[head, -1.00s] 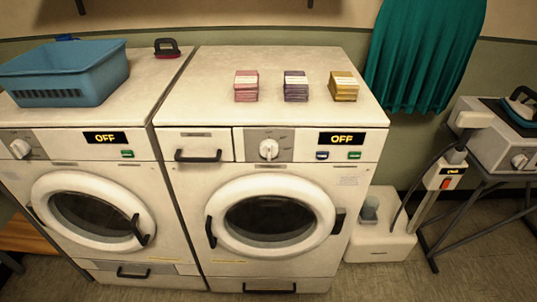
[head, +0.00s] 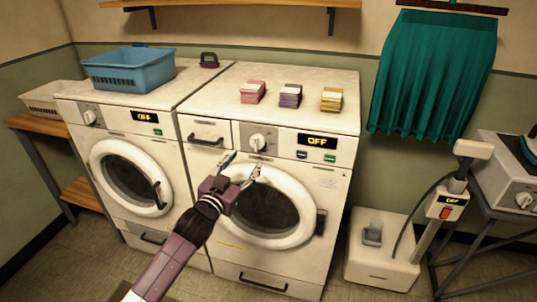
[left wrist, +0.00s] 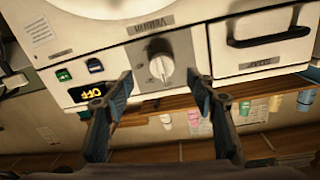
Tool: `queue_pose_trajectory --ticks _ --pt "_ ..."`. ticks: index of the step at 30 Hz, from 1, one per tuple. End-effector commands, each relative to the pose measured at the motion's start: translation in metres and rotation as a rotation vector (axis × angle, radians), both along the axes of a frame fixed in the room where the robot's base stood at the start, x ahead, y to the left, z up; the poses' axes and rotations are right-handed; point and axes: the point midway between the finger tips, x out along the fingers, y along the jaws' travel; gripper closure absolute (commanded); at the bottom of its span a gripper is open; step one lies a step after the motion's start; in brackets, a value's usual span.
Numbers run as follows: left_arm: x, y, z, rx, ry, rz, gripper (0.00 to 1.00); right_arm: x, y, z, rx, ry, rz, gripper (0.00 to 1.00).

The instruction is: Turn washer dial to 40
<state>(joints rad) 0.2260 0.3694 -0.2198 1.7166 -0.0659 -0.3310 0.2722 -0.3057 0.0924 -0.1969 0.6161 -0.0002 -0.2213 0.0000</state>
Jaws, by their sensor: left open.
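The washer (head: 290,165) is the white front-loader on the right, with a drawer at the upper left of its front. Its white dial (head: 257,143) sits on a grey panel between the drawer and the display (head: 317,141), which reads OFF. In the left wrist view, which is upside down, the dial (left wrist: 160,66) shows between my fingertips. My left gripper (head: 242,168) is open and empty in front of the washer, just below the dial in the head view. The left wrist view shows its fingers (left wrist: 160,82) apart; contact with the dial cannot be told. My right gripper is not in view.
The washer's drawer handle (head: 206,141) sticks out left of the dial. Two small buttons (head: 302,155) sit under the display. A second machine (head: 120,150) stands at left with a blue basket (head: 128,70) on top. Several coloured stacks (head: 290,96) lie on the washer top.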

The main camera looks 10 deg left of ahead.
Motion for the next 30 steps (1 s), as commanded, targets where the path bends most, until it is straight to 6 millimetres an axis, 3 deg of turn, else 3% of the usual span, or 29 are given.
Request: queue_pose_trajectory --ticks 3,12,21,30 --pt "0.003 -0.001 0.014 0.001 -0.021 -0.003 0.48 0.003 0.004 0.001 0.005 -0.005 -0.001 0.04" --pt "0.042 -0.006 0.014 -0.001 -0.02 -0.003 0.48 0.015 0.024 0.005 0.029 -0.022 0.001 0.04" --pt "0.073 -0.01 0.013 0.0 -0.02 -0.004 0.48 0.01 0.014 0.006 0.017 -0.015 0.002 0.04" --pt "0.078 -0.011 0.012 0.0 -0.019 -0.005 0.48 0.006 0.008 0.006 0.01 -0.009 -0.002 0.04"
